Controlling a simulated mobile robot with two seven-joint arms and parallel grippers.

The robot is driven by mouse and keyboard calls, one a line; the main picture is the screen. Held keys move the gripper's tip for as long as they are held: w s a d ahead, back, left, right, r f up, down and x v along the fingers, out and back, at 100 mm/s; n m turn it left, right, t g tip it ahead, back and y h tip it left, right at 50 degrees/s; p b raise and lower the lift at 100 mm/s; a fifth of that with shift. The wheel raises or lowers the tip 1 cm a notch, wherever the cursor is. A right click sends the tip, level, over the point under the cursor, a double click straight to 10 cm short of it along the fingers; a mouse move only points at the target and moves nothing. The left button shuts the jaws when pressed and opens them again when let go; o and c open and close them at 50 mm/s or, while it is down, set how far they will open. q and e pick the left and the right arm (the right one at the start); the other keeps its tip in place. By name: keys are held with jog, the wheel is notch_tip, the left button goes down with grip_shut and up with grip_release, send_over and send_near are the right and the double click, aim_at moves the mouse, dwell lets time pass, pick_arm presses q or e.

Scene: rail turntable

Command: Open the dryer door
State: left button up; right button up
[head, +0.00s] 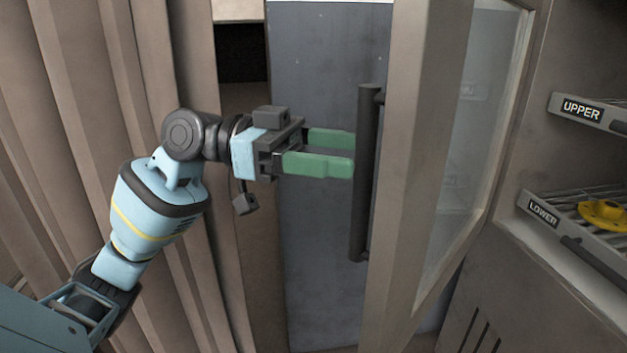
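The dryer door (420,170) is a beige-framed door with a glass pane. It stands swung open, its frame edge-on in the middle right of the head view. Its dark vertical bar handle (366,190) is on the door's left face. My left gripper (354,154) has green fingers pointing right at the handle's upper half. The fingers are apart with nothing seen between them. The tips end just left of the handle; whether they touch it I cannot tell. My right gripper is not in view.
Right of the door, the opening shows a rack labelled UPPER (582,110) and one labelled LOWER (545,212). A yellow round part (606,214) lies on the lower rack. Ribbed brown wall panels (70,120) stand close at the left, behind my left arm.

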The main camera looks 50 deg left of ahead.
pick_arm(q)
jog(key=s+d, duration=0.1)
jog(key=s, duration=0.2)
jog(key=s+d, duration=0.2)
jog(key=s, duration=0.1)
jog(key=s+d+r+b, duration=0.1)
jog(key=s, duration=0.1)
jog(key=shift+s+d, duration=0.35)
jog(key=shift+s, duration=0.05)
jog(key=shift+c, duration=0.4)
jog(key=shift+s+d+r, duration=0.2)
jog(key=shift+s+d, duration=0.05)
jog(key=shift+s, duration=0.15)
